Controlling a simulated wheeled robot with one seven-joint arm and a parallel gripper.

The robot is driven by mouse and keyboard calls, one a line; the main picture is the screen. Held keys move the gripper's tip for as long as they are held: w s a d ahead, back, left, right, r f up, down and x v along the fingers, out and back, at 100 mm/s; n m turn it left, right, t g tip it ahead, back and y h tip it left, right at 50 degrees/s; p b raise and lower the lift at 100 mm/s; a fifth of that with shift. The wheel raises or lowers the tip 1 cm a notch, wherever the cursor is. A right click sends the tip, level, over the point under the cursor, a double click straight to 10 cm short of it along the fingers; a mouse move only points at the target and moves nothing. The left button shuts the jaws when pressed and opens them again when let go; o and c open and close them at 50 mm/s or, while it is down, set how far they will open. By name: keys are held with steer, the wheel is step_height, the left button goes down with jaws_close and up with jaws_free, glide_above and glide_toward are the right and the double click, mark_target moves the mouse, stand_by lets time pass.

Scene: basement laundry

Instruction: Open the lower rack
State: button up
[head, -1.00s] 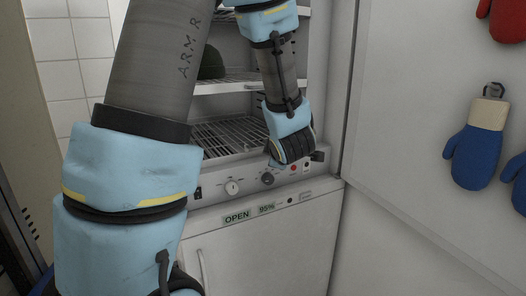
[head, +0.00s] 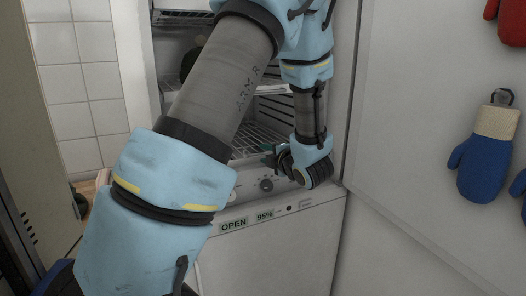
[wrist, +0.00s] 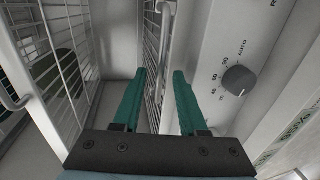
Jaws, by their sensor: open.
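The lower rack (head: 252,140) is a wire shelf low inside the open white cabinet, just above the control panel; my arm covers part of it in the head view. In the wrist view the lower rack (wrist: 152,88) appears edge-on, with a pale bar (wrist: 166,30) along its front. My gripper (head: 268,156) is at the cabinet's front, by the rack's front edge and the panel. In the wrist view, its green fingers (wrist: 160,72) are apart, with the rack's edge and bar in line with the gap beyond them. I cannot tell whether they touch it.
An upper wire rack (wrist: 65,70) is inside the cabinet. The control panel (wrist: 225,45) with a round knob (wrist: 239,80) is close to the right finger. The panel's OPEN label (head: 233,224) shows below. A pale wall with hanging mitts (head: 484,165) is at the right.

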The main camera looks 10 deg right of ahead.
steer(key=shift+x, duration=1.05)
jaws_close()
stand_by(0.7)
